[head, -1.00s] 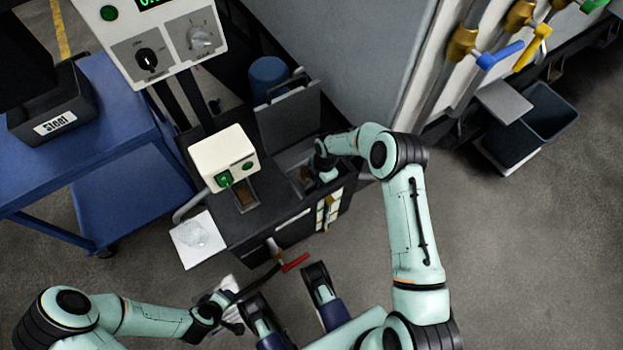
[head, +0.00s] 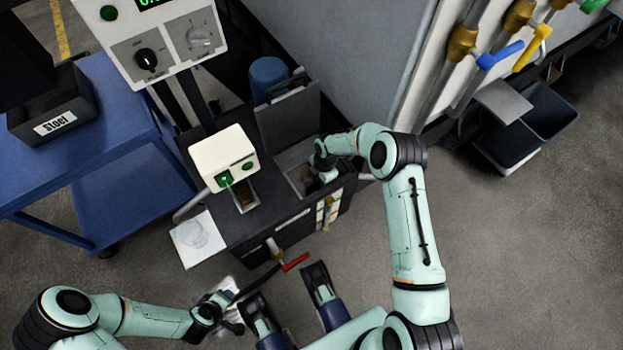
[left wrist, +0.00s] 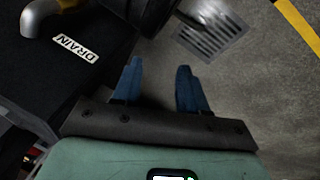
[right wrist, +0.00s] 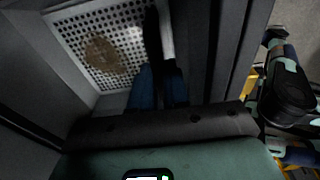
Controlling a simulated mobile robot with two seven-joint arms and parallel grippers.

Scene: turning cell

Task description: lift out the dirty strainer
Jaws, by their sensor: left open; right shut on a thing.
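The dirty strainer (right wrist: 118,38) is a pale perforated tray with a brown patch of dirt, inside the dark tank at upper left in the right wrist view. My right gripper (right wrist: 159,78) is shut on its upright handle (right wrist: 166,32) at the tray's right side. In the head view my right gripper (head: 324,168) is down at the tank opening, its fingertips largely hidden. My left gripper (left wrist: 158,85) is open and empty beside the tank's front, above the floor; in the head view it shows at bottom left (head: 232,308).
The tank (head: 270,228) has a raised lid (head: 288,125) behind the opening. A white control box (head: 223,158) stands left of it. A red-handled drain valve (head: 294,262) sticks out in front. A white pad (head: 198,238) lies at left.

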